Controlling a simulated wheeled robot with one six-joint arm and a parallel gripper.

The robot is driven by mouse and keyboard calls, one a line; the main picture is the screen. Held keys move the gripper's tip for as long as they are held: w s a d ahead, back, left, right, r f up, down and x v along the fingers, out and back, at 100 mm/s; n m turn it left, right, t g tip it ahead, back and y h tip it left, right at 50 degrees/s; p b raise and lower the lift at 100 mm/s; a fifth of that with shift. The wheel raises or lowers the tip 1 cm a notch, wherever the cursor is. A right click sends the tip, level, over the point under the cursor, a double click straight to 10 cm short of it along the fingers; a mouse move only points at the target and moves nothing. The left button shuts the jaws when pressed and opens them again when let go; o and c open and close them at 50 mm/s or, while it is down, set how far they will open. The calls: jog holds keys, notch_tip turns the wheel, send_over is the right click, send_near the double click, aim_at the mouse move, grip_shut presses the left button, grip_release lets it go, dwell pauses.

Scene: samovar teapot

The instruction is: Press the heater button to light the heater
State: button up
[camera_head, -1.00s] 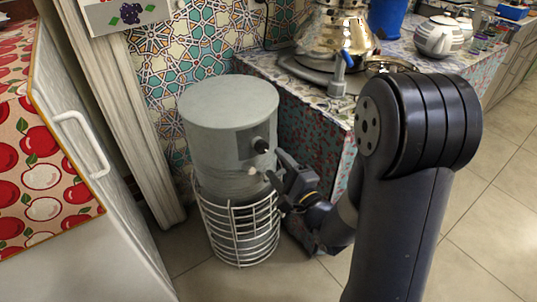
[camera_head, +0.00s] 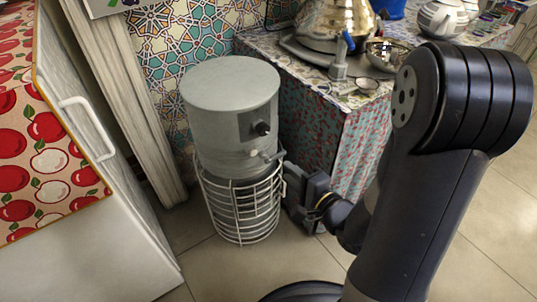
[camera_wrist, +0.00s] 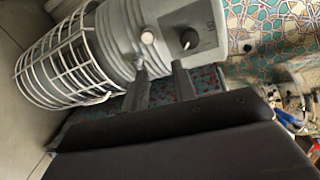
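The heater (camera_head: 225,95) is a grey cylinder above a white wire cage (camera_head: 240,215), standing on the floor. A black knob (camera_head: 262,128) sits on its side panel, and the small pale heater button (camera_head: 253,152) is below it. In the wrist view the round white button (camera_wrist: 147,37) is beside the black knob (camera_wrist: 188,40). My gripper (camera_wrist: 160,68) has its two fingers apart with nothing between them. One fingertip overlaps the area just below the button in that view; I cannot tell whether it touches. In the head view my gripper (camera_head: 277,158) is right of the button. No glow shows in the cage.
A tiled counter (camera_head: 300,55) with a brass samovar (camera_head: 335,20) stands behind and right of the heater. A white cabinet (camera_head: 110,250) with an apple-patterned top is at the left. Floor (camera_head: 205,265) is clear in front of the heater.

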jog(key=shift+s+d+f+n+g+p, duration=0.15)
jog(key=shift+s+f+n+g, duration=0.1)
jog(key=shift+s+n+g, duration=0.15)
jog(key=shift+s+d+f+n+g+p, duration=0.1)
jog(key=shift+s+f+n+g+p, duration=0.1)
jog(key=shift+s+n+g, duration=0.15)
jog(key=shift+c, duration=1.4)
jog(key=shift+s+f+h, duration=0.15)
jog(key=shift+f+h, duration=0.05)
jog(key=shift+h, duration=0.1)
grip_shut()
jog(key=b, duration=0.4)
send_near(255, 154)
jog(key=x, duration=0.5)
jog(key=shift+w+a+f, duration=0.15)
jog(key=shift+w+a, duration=0.3)
jog(key=shift+w, duration=0.1)
